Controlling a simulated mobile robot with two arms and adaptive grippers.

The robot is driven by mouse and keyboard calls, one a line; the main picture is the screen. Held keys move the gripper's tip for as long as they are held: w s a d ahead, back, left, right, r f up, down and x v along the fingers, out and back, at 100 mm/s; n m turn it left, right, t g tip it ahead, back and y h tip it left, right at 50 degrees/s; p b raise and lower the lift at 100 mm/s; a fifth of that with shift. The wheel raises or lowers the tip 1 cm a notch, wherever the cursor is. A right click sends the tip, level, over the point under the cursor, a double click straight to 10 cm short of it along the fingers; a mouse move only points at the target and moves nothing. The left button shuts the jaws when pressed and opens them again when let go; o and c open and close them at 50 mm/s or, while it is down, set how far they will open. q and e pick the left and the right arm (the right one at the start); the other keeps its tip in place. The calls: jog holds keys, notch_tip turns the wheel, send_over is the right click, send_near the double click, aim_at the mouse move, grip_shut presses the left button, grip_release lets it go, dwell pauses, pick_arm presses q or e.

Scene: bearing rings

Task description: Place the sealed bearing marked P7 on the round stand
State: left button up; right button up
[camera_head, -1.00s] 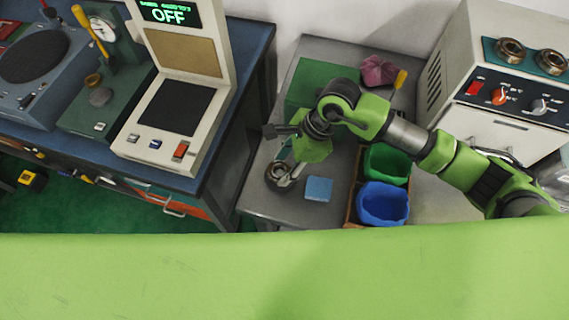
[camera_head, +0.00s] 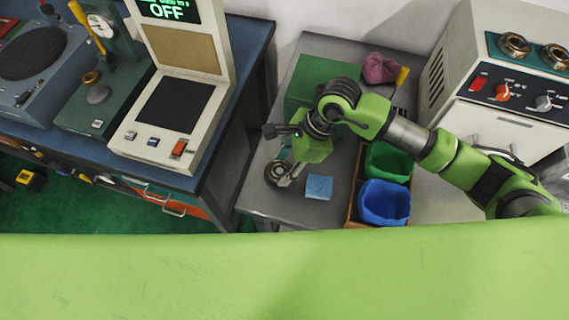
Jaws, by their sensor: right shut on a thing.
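My right gripper (camera_head: 285,178) is at the front left of the grey table (camera_head: 258,203), pointing down and partly hidden by its own arm. It is shut on a dark, round bearing ring (camera_head: 273,172). The picture is too small to read a P7 mark or to tell whether the ring touches the table. A small grey round disc (camera_head: 98,94) sits on the green gauge device (camera_head: 77,116) on the blue bench at the left. I cannot tell whether this is the round stand. My left gripper is not in view.
A light blue block (camera_head: 319,187) lies just right of the ring. Green (camera_head: 387,160) and blue (camera_head: 384,203) bins stand further right. A beige console (camera_head: 184,103) reading OFF stands on the blue bench. A gap separates bench and table. Two rings top the white machine (camera_head: 495,85).

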jog(key=o, duration=1.1)
jog(key=shift+o, duration=0.2)
jog(key=shift+r+p, duration=1.7)
jog(key=shift+r, duration=1.8)
